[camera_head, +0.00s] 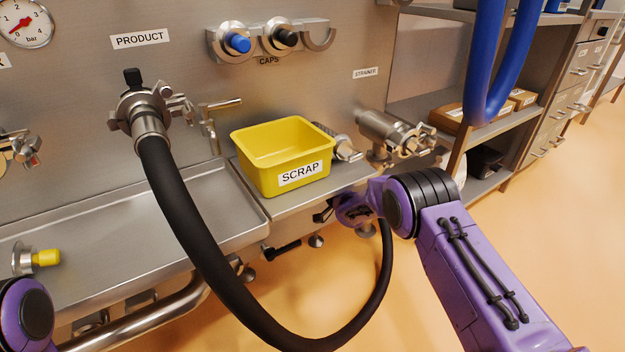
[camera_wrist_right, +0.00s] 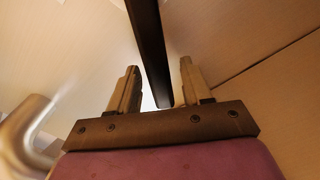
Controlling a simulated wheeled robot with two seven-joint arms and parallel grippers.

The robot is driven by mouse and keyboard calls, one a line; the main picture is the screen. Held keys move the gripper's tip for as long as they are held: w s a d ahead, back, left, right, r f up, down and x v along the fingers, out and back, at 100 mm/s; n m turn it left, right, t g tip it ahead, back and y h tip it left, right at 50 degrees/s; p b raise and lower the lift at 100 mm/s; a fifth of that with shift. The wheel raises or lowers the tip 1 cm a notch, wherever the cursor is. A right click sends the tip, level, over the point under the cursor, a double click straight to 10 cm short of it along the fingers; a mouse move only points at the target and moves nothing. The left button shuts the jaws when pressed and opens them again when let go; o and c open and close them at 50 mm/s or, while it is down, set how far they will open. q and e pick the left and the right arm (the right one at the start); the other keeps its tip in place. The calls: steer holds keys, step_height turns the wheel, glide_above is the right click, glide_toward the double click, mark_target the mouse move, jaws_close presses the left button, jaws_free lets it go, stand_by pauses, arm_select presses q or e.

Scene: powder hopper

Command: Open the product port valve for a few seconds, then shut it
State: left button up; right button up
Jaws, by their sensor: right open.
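The product port (camera_head: 146,108) is on the steel wall under the PRODUCT label (camera_head: 140,39). A black knob (camera_head: 133,78) sits on top of its clamp, and a thick black hose (camera_head: 190,235) hangs from it. A black handle (camera_head: 283,250) sticks out below the bench edge; which valve it belongs to is unclear. My right gripper (camera_head: 324,213) is low by the bench front, to the right of that handle. In the right wrist view its fingers (camera_wrist_right: 159,78) are open, with a dark bar (camera_wrist_right: 150,45) reaching between them. My left gripper is out of view.
A yellow SCRAP bin (camera_head: 270,182) stands on the bench. A steel strainer fitting (camera_head: 395,137) is to its right. The hose loops down in front of the bench, close to my right arm. Caps (camera_head: 237,43) hang on the wall. The floor at right is clear.

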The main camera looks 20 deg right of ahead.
jaws_close()
